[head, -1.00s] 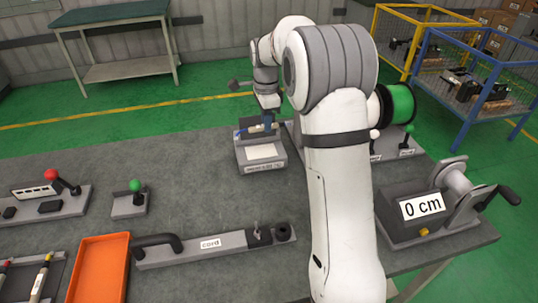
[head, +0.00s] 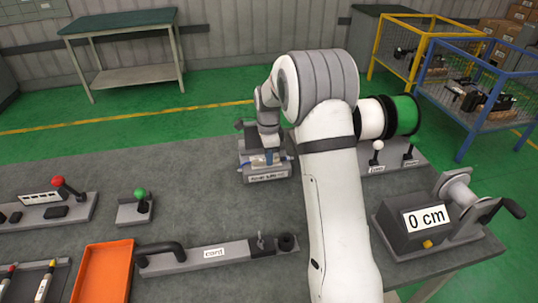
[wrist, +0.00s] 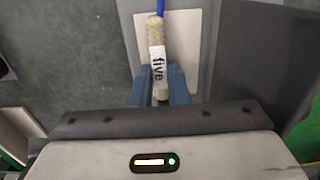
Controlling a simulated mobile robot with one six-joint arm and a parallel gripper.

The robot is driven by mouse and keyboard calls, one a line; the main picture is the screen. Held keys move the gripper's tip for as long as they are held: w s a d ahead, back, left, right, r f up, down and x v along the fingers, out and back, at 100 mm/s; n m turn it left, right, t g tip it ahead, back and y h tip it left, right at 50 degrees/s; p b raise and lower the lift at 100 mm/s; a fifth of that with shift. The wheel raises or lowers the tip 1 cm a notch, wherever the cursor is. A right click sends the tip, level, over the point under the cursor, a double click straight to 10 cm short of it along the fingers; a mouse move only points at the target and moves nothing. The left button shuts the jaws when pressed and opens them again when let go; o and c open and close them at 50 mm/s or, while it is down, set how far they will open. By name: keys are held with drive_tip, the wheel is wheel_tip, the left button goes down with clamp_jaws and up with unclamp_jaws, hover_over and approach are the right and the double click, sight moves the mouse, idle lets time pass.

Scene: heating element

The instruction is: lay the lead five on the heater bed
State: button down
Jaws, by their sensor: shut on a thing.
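The lead five (wrist: 157,50) is a speckled beige rod with a white "five" label and a blue end, seen in the wrist view. My gripper (wrist: 158,82) has its two blue fingers shut on the rod's near part. The pale plate of the heater bed (wrist: 182,30) lies directly beneath the rod; whether they touch I cannot tell. In the head view, my gripper (head: 266,158) is low over the grey heater unit (head: 268,177) at the table's far side, and my wrist hides much of the bed.
A white and a green spool (head: 403,114) stand right of my arm. A crank unit reading "0 cm" (head: 425,222) is at the right. A cord fixture (head: 205,256), an orange tray (head: 103,272) and a green-knobbed lever (head: 139,194) are at the left.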

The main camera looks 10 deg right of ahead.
drive_tip(key=c, duration=1.4)
unclamp_jaws()
drive_tip(key=shift+f, duration=0.1)
wheel_tip(320, 180, up, 11)
drive_tip(key=s+r+n, duration=0.4)
drive_tip(key=s+r, duration=0.1)
drive_tip(key=s, duration=0.2)
drive_tip(key=s+f+n+t, duration=0.2)
drive_tip(key=s+n, duration=1.2)
drive_tip(key=s, duration=1.3)
drive_tip(key=shift+f+t+b, duration=0.3)
drive_tip(key=shift+t, duration=0.1)
